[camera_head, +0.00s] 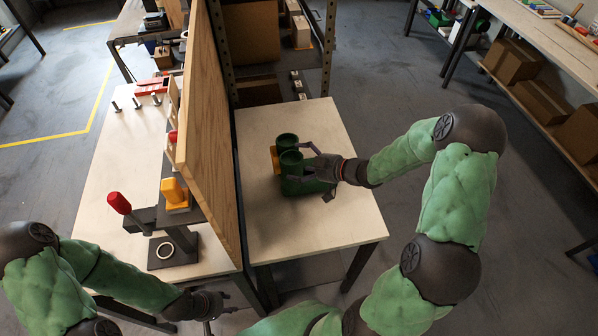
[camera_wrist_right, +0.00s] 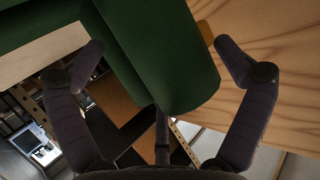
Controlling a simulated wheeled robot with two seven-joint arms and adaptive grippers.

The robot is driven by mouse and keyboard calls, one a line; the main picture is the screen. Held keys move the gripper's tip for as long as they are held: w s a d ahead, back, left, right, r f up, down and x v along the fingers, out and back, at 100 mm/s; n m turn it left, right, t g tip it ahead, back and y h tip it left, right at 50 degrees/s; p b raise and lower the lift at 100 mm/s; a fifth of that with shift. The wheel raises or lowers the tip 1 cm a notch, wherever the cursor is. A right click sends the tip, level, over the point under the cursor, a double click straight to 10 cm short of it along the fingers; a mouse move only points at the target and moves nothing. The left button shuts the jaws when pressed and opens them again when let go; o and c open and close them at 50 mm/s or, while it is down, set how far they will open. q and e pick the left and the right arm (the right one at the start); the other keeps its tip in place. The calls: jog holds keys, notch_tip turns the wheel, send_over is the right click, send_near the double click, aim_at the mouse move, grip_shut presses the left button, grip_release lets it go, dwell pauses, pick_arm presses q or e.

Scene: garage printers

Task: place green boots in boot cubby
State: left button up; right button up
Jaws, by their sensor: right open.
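A pair of dark green boots (camera_head: 288,160) stands upright on the white-topped table (camera_head: 310,235), with round open tops. My right gripper (camera_head: 304,163) is at the boots from the right. Neither finger clearly presses on the shaft. The boots' lower parts are partly hidden by the gripper. My left gripper (camera_head: 216,301) is low at the front, away from the boots, and its opening is unclear. I cannot tell which structure is the boot cubby.
A tall wooden panel (camera_head: 207,120) stands along the table's left edge. Beyond it is a bench with a red-handled press (camera_head: 175,235). A metal shelf with cardboard boxes (camera_head: 250,35) stands behind the table. The table's front is clear.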

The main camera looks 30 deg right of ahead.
jog(key=shift+w+a+f, duration=0.15)
jog(key=shift+w+a, duration=0.15)
jog(key=shift+w, duration=0.05)
jog(key=shift+s, duration=0.1)
jog(key=c, duration=1.5)
